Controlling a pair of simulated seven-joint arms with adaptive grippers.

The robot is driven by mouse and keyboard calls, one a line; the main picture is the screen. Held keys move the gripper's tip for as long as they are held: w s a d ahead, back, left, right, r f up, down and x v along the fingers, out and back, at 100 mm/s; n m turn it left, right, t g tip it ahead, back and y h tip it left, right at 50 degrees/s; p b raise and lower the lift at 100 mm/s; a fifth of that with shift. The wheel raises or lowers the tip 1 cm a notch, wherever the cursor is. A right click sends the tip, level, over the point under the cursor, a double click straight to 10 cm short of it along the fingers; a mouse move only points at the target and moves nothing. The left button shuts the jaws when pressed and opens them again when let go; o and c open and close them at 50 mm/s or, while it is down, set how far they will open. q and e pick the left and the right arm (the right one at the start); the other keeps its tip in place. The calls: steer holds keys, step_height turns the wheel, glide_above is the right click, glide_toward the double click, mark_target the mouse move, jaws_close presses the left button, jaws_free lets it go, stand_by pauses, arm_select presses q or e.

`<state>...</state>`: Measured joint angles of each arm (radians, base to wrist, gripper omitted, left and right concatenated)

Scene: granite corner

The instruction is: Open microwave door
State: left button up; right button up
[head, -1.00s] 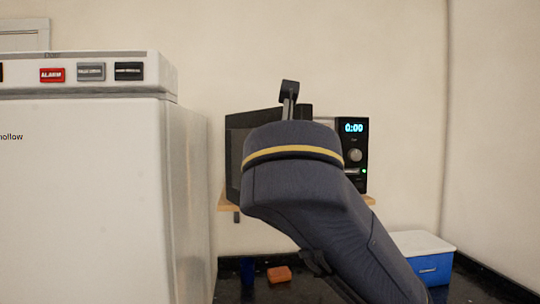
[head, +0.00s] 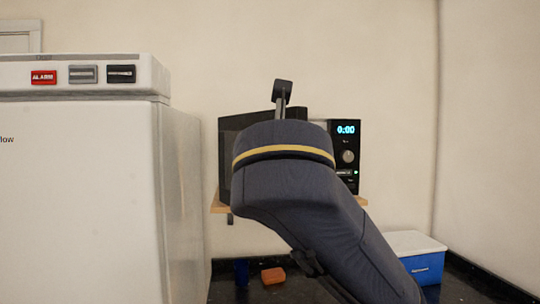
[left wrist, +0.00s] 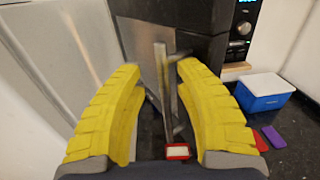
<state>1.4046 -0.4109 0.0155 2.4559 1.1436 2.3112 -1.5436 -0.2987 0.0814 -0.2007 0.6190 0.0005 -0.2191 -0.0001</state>
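The black microwave (head: 346,165) sits on a wooden shelf, its blue clock lit. Its dark door side (head: 227,150) shows on the left in the head view; an arm link of mine covers the middle. In the left wrist view, a vertical metal handle (left wrist: 161,85) stands in front of a dark and grey panel. My left gripper (left wrist: 158,85) is open, with one yellow finger on each side of the handle; I cannot tell whether either touches it. The left fingers are hidden in the head view. My right gripper is not in view.
A large white appliance (head: 80,190) stands close on the left. On the black counter are a blue cooler with a white lid (head: 420,268), an orange-red block (head: 273,276) and a blue cup-like object (head: 241,271). A purple item (left wrist: 274,137) shows in the wrist view.

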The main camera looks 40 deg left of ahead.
arm_select(q)
step_height(320, 180, up, 10)
steer(key=shift+d+f, duration=0.1)
stand_by(0.4)
steer(key=shift+o, duration=0.2)
